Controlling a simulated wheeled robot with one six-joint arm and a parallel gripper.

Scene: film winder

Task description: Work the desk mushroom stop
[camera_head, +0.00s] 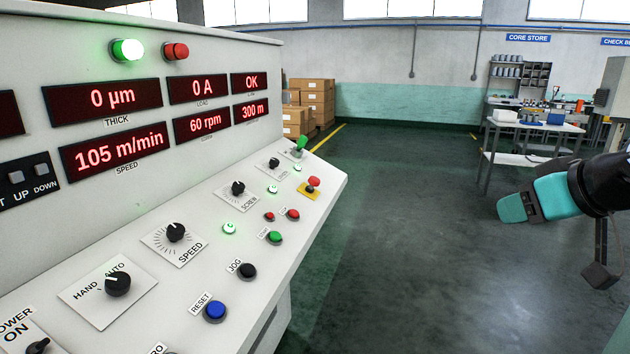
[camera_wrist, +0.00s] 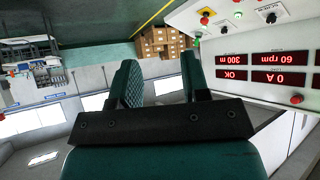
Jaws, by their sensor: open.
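The desk mushroom stop (camera_head: 314,181) is a red mushroom head on a yellow plate near the far right end of the sloping desk. It also shows upside down at the top of the wrist view (camera_wrist: 204,20). My gripper (camera_head: 512,208) has teal fingers and hangs over open floor, well to the right of the desk and apart from the stop. In the wrist view its two fingers (camera_wrist: 160,75) stand apart with nothing between them.
The upright display panel (camera_head: 105,100) rises behind the desk. Cardboard boxes (camera_head: 318,97) and a workbench (camera_head: 535,126) stand farther back. The floor between is clear.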

